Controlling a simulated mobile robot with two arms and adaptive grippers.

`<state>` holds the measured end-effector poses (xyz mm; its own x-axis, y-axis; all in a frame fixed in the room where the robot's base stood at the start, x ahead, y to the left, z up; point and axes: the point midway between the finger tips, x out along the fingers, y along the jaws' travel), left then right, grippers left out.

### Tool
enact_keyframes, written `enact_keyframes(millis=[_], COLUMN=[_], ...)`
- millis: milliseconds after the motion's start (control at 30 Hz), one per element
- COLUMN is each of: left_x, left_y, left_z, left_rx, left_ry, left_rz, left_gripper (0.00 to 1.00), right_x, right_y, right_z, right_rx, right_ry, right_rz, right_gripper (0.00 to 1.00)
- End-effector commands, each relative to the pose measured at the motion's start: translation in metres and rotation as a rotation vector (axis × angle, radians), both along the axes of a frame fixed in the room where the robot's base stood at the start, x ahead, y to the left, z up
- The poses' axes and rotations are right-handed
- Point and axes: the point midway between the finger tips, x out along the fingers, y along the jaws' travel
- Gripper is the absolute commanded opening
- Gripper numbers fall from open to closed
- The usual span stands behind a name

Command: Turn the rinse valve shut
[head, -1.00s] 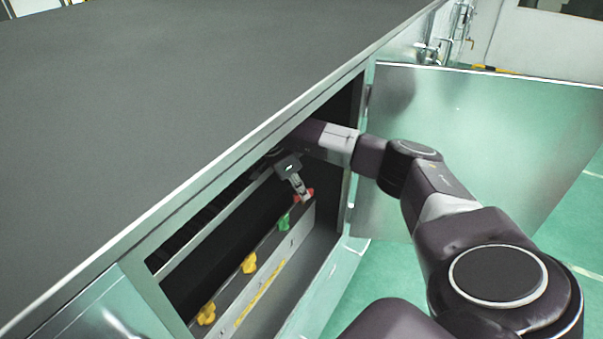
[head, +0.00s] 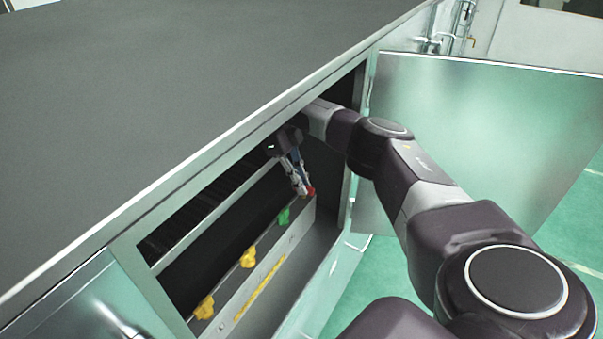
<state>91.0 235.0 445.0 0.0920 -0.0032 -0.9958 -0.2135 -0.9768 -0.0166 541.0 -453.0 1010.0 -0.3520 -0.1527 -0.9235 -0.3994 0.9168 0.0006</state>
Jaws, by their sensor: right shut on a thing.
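A row of coloured valve handles sits on a rail inside the open cabinet under the counter: two yellow ones (head: 205,308) (head: 248,257), a green one (head: 284,217) and a red one (head: 311,191) at the far end. My right gripper (head: 304,190) reaches in through the opening from the right and is shut on the red valve handle, whose fingers partly cover it. Which handle is the rinse valve cannot be read from here. My left gripper is out of view.
The dark countertop (head: 180,90) overhangs the opening. An open metal door (head: 480,130) stands to the right, behind my right arm. A labelled strip (head: 262,288) runs below the handles. Green floor (head: 385,275) is free at lower right.

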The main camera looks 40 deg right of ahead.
Motion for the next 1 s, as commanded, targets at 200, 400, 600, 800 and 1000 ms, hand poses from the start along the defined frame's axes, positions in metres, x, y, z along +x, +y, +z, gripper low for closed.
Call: enact_keyframes(millis=[200, 400, 600, 800, 1000], left_x=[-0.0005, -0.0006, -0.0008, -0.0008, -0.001], left_y=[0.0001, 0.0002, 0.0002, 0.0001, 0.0], left_z=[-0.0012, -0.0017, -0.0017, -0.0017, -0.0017], left_rx=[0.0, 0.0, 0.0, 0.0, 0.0], left_ry=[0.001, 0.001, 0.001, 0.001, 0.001], left_rz=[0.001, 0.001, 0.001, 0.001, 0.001], left_gripper=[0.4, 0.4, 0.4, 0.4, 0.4], right_x=[0.0014, 0.0017, 0.0019, 0.0019, 0.0017], right_y=[-0.0012, -0.0013, -0.0015, -0.0016, -0.0014], right_z=[0.0017, 0.002, 0.0021, 0.0022, 0.0019], right_rx=[-0.002, -0.001, -0.001, -0.001, -0.001], right_ry=[-0.004, -0.005, -0.006, -0.007, -0.006], right_rz=[-0.097, -0.137, -0.147, -0.147, -0.146], right_gripper=[0.0, 0.0, 0.0, 0.0, 0.24])
